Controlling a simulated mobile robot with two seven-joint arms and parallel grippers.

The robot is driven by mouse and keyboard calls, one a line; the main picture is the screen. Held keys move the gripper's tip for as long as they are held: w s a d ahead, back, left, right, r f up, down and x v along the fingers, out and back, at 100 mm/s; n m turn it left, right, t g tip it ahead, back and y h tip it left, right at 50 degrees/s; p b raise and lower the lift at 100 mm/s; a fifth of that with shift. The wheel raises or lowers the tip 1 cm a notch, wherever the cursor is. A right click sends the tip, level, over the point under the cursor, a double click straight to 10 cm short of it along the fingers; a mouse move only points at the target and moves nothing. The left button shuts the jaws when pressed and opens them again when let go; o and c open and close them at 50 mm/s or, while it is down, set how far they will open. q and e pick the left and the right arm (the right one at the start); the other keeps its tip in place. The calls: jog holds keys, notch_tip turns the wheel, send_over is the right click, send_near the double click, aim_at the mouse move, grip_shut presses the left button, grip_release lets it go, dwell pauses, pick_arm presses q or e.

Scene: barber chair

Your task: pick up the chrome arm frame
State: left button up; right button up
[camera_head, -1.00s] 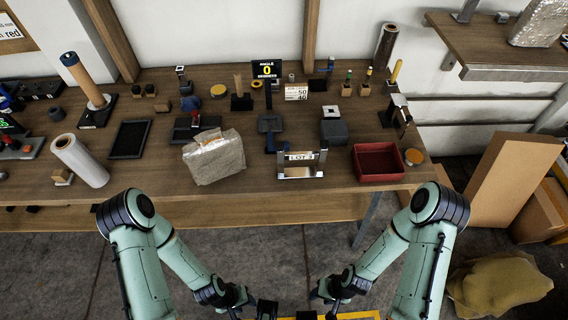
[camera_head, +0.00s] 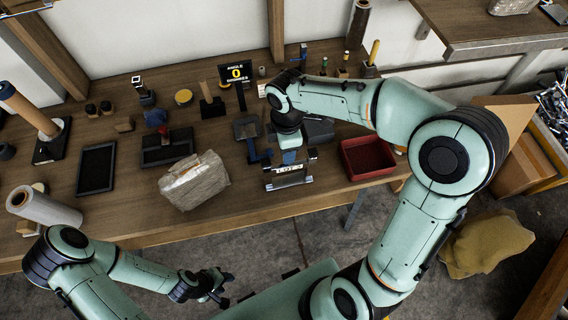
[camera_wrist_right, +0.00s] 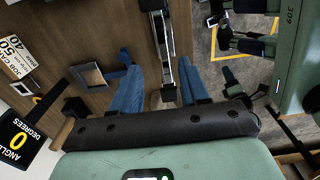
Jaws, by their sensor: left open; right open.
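The chrome arm frame (camera_head: 289,182) stands near the front edge of the workbench, with a label on its top. My right arm reaches over the bench, and its open gripper (camera_head: 288,157) hangs just above and behind the frame, partly hidden by the wrist. In the right wrist view the chrome frame (camera_wrist_right: 164,48) runs lengthwise between the two blue fingers of the open gripper (camera_wrist_right: 159,64), with gaps on both sides. My left gripper (camera_head: 215,289) is open and empty, low in front of the bench.
A red bin (camera_head: 368,158) is right of the frame. A plastic-wrapped package (camera_head: 195,181) is to its left. A dark phone-holder-like stand (camera_head: 249,131) is behind it. A black tray (camera_head: 97,169) lies further left. A shelf (camera_head: 480,30) juts out at upper right.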

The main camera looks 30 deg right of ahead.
aim_at(289, 169)
jog(key=f, duration=0.6)
jog(key=shift+s+f+b, duration=0.25)
jog(key=shift+s+b, duration=0.05)
jog(key=shift+d+f, duration=0.15)
jog(key=shift+f, duration=1.3)
jog(key=shift+d+f, duration=0.15)
jog(key=shift+f, duration=1.25)
grip_shut()
